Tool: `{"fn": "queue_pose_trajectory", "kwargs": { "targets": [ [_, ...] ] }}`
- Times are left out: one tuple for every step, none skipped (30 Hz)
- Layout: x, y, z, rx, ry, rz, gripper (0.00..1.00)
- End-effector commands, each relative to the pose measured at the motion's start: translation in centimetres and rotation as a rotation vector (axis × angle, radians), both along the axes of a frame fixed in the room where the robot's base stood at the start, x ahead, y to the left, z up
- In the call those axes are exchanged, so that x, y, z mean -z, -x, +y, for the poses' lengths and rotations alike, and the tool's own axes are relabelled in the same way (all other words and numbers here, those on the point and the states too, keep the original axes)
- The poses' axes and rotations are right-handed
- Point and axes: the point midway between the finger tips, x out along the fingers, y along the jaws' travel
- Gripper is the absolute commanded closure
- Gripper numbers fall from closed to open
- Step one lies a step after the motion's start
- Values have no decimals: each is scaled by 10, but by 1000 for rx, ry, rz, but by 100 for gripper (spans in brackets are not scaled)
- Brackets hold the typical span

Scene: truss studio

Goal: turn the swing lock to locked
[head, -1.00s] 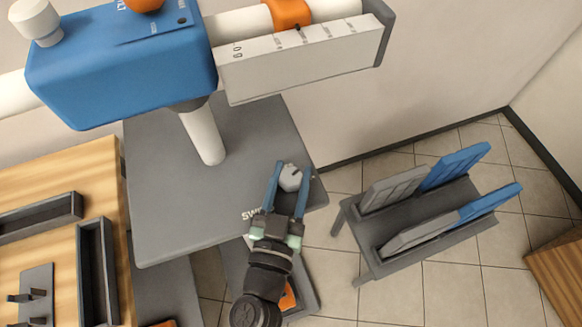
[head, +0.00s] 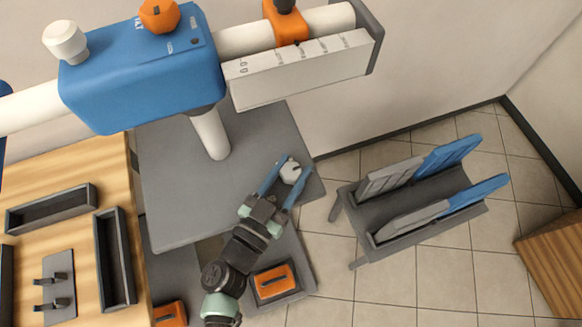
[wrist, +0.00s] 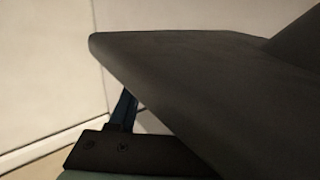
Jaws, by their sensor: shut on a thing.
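The swing lock (head: 291,173) is a small light grey knob near the right corner of the grey platform (head: 175,205). My gripper (head: 286,168) reaches it from the lower left in the head view. Its two blue fingers lie on either side of the knob and are shut on it. The lock's marks are too small to read, and the lettering on the platform is hidden behind my gripper. The wrist view shows one dark blue finger (wrist: 122,110) partly behind the dark platform edge (wrist: 170,80); the lock is not visible there.
A blue housing (head: 145,75) on a white post stands over the platform, with a white ruled bar (head: 300,70) to its right. A rack (head: 415,215) with grey and blue panels stands at right. A wooden bench (head: 80,200) is at left.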

Motion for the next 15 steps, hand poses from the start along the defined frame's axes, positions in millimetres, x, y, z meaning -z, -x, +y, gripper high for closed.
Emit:
{"fn": "queue_pose_trajectory", "kwargs": {
  "targets": [
    [2, 0, 0, -1, -2, 2, 100],
    [2, 0, 0, -1, -2, 2, 100],
    [2, 0, 0, -1, -2, 2, 100],
    [2, 0, 0, -1, -2, 2, 46],
    [2, 0, 0, -1, -2, 2, 40],
    [2, 0, 0, -1, -2, 2, 33],
    [1, 0, 0, -1, -2, 2, 28],
    [1, 0, 0, -1, -2, 2, 22],
    [1, 0, 0, -1, -2, 2, 21],
    [1, 0, 0, -1, -2, 2, 21],
    [1, 0, 0, -1, -1, 2, 21],
    [1, 0, 0, -1, -1, 2, 21],
    [1, 0, 0, -1, -1, 2, 21],
    [1, 0, 0, -1, -1, 2, 21],
    [1, 0, 0, -1, -1, 2, 21]
  ]
}}
